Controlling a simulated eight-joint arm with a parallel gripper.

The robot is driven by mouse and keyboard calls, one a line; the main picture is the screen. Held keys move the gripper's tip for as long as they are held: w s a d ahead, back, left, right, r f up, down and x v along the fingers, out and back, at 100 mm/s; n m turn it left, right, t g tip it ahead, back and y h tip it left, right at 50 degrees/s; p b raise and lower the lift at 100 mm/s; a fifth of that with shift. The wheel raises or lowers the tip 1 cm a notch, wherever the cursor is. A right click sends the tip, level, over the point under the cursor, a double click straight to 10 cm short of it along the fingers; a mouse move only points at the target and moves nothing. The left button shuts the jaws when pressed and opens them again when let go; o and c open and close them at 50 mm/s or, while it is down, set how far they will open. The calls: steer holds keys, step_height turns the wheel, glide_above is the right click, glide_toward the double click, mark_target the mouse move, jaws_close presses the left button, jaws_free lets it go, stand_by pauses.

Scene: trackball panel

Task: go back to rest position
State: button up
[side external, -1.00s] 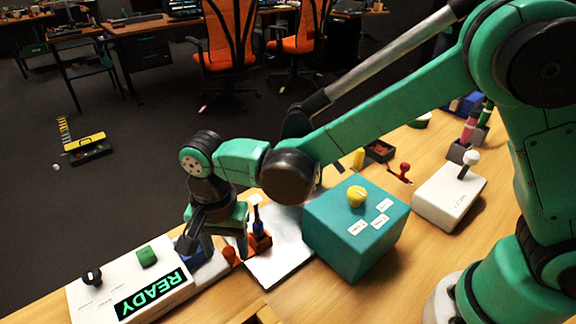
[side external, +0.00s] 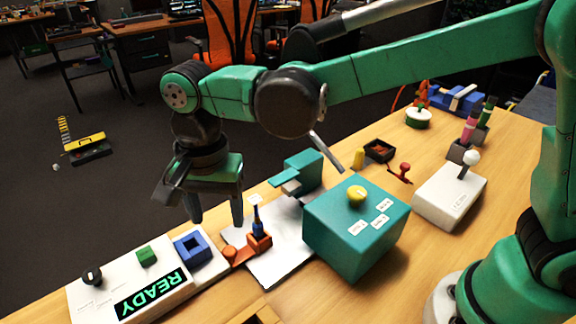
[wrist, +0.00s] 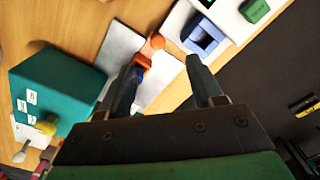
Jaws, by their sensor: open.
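My gripper (side external: 217,218) hangs in the air above the trackball panel and the white sheet, fingers pointing down and apart, with nothing between them. In the wrist view its fingers (wrist: 165,75) are spread. The white panel (side external: 98,268) lies at the front left of the table, with a READY display (side external: 150,293), a green button (side external: 147,257), a black knob (side external: 92,275) and a blue square frame (side external: 193,247). The blue frame also shows in the wrist view (wrist: 201,34). An orange holder with a blue piece (side external: 258,240) stands right of my gripper.
A teal box with a yellow knob (side external: 350,240) stands right of the white sheet (side external: 275,270). A teal device (side external: 300,172) sits behind it. A white joystick box (side external: 447,195) stands farther right. Open floor lies beyond the table's left edge.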

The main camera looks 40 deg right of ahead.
steer(key=s+d+r+n+t, duration=0.1)
steer(key=d+n+t, duration=0.1)
steer(key=d, duration=0.4)
steer(key=s+d+n+t, duration=0.2)
steer(key=d+n, duration=0.1)
steer(key=d, duration=0.4)
steer(key=s+d+r+n+t, duration=0.1)
steer(key=s+d+n+t, duration=0.1)
steer(key=d, duration=0.4)
steer(key=shift+d+r+n+t, duration=0.3)
steer(key=shift+n+t, duration=0.1)
steer(key=shift+n, duration=0.4)
steer(key=shift+s+d+f, duration=0.1)
steer(key=shift+s+d, duration=0.05)
steer(key=shift+d, duration=0.1)
